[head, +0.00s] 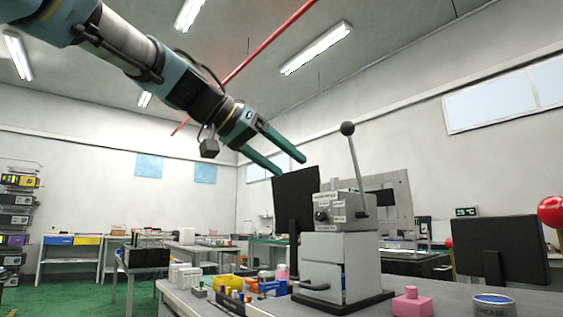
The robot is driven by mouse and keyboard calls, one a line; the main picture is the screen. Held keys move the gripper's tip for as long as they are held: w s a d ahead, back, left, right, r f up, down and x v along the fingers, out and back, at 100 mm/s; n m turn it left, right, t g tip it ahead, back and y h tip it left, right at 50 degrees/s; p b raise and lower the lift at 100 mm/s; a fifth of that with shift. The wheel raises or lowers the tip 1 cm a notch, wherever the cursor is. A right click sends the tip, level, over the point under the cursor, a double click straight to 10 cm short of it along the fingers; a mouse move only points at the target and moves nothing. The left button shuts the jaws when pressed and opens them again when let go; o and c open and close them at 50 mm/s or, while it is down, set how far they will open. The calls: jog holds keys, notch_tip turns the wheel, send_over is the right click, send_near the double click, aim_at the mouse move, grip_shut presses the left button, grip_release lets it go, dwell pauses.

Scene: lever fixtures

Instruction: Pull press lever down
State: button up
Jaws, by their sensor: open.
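The press (344,246) is a grey-white boxy machine on a dark base plate, standing on the workbench. Its lever (356,168) rises from the upper right side of the press. The lever is a thin grey rod, nearly upright and tilted slightly left, with a dark round knob (347,129) on top. My gripper (291,167) is at upper centre, to the left of the lever knob and a little lower in the picture. Its two green fingers are apart and empty. The fingers appear clear of the lever; the depth between them is hard to judge.
A dark monitor (295,200) stands just left of the press, below my fingers. Another monitor (500,248) is at right, near a red ball (552,211). A pink block (411,302), a grease tin (493,304) and small coloured bins (229,283) lie on the workbench (446,300).

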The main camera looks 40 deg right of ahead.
jog(key=shift+a, duration=0.1)
jog(key=v, duration=1)
jog(key=shift+a+r, duration=0.25)
